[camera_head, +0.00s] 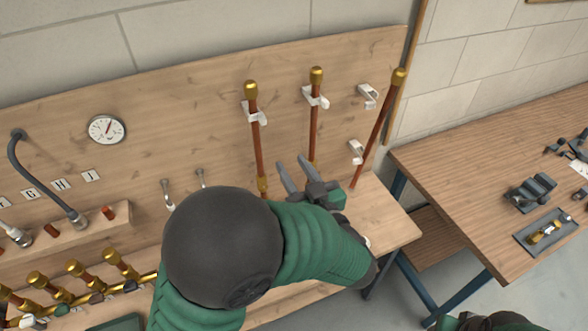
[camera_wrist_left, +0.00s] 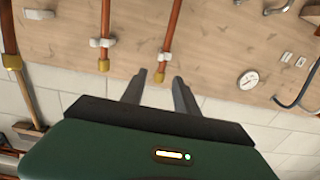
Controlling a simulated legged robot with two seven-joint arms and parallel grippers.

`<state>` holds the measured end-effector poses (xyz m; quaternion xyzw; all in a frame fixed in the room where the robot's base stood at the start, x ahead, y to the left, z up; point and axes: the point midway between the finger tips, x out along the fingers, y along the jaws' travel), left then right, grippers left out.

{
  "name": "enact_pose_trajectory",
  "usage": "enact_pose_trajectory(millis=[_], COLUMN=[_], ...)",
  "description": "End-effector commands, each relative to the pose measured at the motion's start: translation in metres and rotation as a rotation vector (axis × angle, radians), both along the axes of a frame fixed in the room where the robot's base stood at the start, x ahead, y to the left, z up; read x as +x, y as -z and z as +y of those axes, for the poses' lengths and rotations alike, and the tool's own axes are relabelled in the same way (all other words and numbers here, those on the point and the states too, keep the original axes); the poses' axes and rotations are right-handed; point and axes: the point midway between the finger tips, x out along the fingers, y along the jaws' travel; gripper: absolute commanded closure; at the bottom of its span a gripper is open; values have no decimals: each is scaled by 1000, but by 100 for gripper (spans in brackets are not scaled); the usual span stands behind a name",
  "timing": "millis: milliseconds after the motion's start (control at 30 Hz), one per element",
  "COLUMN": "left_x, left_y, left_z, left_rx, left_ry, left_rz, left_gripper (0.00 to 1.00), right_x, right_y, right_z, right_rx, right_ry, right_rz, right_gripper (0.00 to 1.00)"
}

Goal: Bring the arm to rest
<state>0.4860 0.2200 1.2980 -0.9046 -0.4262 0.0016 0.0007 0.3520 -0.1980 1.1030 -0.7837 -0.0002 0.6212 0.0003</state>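My left gripper (camera_head: 291,163) is open, with a clear gap between its fingers and nothing between them. It is in front of the wooden panel, near the lower ends of two upright copper pipes. My left arm (camera_head: 310,240) crosses the middle of the head view and hides part of the bench. The open fingers also show in the left wrist view (camera_wrist_left: 159,76), empty, pointing towards the panel. A green and black part of my right arm (camera_head: 490,322) shows at the bottom edge; its gripper is out of view.
A left pipe (camera_head: 257,140) and middle pipe (camera_head: 314,125) sit in white clips. A right pipe (camera_head: 380,125) leans beside two empty clips (camera_head: 368,95). A gauge (camera_head: 107,129) and grey hose (camera_head: 35,180) are left. A wooden table (camera_head: 480,170) holding small parts stands right.

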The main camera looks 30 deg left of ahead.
Motion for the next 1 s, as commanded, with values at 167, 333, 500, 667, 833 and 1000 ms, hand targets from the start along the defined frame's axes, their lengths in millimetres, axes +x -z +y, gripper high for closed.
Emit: enact_pose_trajectory(millis=[167, 333, 500, 667, 833, 1000], left_x=[0, 5, 50, 46, -53, -123], left_y=[0, 4, 50, 135, 220, 247], left_z=[0, 0, -19, -61, -56, -28], left_rx=[0, -15, -189, -413, -555, -587], left_ry=[0, 23, 308, 674, 796, 750], left_rz=[0, 2, 84, 406, 913, 1199], left_gripper=[64, 64, 64, 64, 64, 64], right_x=[0, 0, 0, 0, 0, 0], right_y=[0, 2, 17, 35, 50, 54], right_z=[0, 0, 0, 0, 0, 0], right_rx=[0, 0, 0, 0, 0, 0], right_ry=[0, 0, 0, 0, 0, 0], right_rz=[0, 0, 0, 0, 0, 0], right_gripper=[59, 59, 59, 59, 59, 59])
